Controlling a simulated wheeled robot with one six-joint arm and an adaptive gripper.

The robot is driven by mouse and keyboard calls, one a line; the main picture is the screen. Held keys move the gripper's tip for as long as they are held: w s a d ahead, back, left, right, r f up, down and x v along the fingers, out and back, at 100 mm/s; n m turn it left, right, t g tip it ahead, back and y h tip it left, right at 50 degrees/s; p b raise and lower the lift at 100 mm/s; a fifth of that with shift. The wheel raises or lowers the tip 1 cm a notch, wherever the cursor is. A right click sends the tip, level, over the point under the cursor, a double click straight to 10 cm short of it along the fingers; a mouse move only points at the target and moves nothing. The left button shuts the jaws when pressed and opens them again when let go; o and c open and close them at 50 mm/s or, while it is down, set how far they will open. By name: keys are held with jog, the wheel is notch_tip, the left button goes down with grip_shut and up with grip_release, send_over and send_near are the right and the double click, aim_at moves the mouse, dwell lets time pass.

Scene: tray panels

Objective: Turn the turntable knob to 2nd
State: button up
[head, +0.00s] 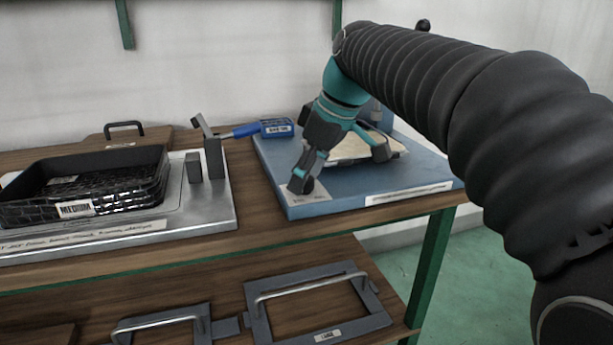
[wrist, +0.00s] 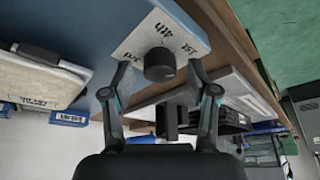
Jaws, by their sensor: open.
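The dark round knob (wrist: 159,60) sits on a white label (wrist: 148,38) at the corner of the blue turntable panel (wrist: 95,25). The label shows "1st", "4th" and "3rd"; the 2nd mark is not seen, and I cannot tell where the knob points. My gripper (wrist: 159,76) is open, with one finger on each side of the knob's near edge; contact cannot be told. In the head view my gripper (head: 303,178) reaches down to the front left corner of the blue panel (head: 345,203), and the knob is hard to tell from the dark fingers.
A beige piece (head: 350,150) lies on the blue panel behind my gripper. Left are a metal panel (head: 205,225) with upright blocks and a black "MEDIUM" tray (head: 140,195). Handled frames (head: 262,325) lie on the lower shelf.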

jog(key=shift+f, duration=0.1)
grip_shut()
jog(key=shift+m, duration=0.3)
jog(key=m, duration=0.2)
jog(key=m+t+h+p, duration=0.1)
jog(key=m, duration=0.1)
jog(key=shift+s+a+m, duration=0.1)
jog(key=shift+a+m, duration=0.05)
jog(key=shift+m, duration=0.15)
jog(key=m+h+p, duration=0.1)
jog(key=m, duration=0.1)
jog(key=m+t+h, duration=0.1)
jog(key=m, duration=0.2)
jog(key=shift+a+p, duration=0.1)
jog(key=shift+p, duration=0.3)
jog(key=m+h+p, duration=0.1)
jog(key=m+h, duration=0.1)
jog(key=m, duration=0.4)
jog(key=shift+a, duration=0.1)
jog(key=m+h+p, duration=0.1)
jog(key=m, duration=0.1)
jog(key=m+g+h, duration=0.1)
jog(key=m, duration=0.2)
jog(key=shift+p, duration=0.4)
jog(key=shift+m, duration=0.4)
